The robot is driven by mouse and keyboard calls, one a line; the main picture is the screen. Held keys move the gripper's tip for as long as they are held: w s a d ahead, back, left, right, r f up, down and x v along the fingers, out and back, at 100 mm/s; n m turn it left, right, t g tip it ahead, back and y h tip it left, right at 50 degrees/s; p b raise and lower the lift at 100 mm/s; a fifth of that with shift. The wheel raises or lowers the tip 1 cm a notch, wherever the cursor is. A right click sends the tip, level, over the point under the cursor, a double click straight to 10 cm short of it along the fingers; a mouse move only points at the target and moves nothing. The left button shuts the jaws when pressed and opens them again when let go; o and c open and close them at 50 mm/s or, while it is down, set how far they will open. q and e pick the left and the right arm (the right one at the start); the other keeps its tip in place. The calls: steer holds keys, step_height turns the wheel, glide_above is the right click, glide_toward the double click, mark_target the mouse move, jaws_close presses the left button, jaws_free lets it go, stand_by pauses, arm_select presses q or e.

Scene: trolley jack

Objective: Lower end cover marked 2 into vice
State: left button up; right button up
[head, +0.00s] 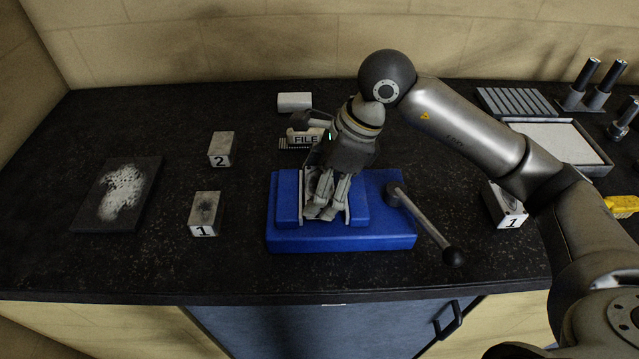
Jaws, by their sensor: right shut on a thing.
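My right gripper (325,196) comes down from above into the blue vice (395,238). It is shut on a grey piece between the vice jaws, which I take for the end cover. The fingers hide most of this piece, and no number shows on it. I cannot tell whether it touches the vice floor. The vice handle (428,226) slants toward the front right. A grey block marked 2 (221,143) stands on the bench to the left of the vice. My left gripper is not in view.
A block marked 1 (205,207) stands left of the vice. Another marked 1 (506,205) stands right, partly behind my arm. A dark plate with a pale patch (122,190) lies far left.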

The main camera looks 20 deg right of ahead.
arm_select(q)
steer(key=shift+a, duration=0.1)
arm_select(e)
steer(key=o, duration=1.4)
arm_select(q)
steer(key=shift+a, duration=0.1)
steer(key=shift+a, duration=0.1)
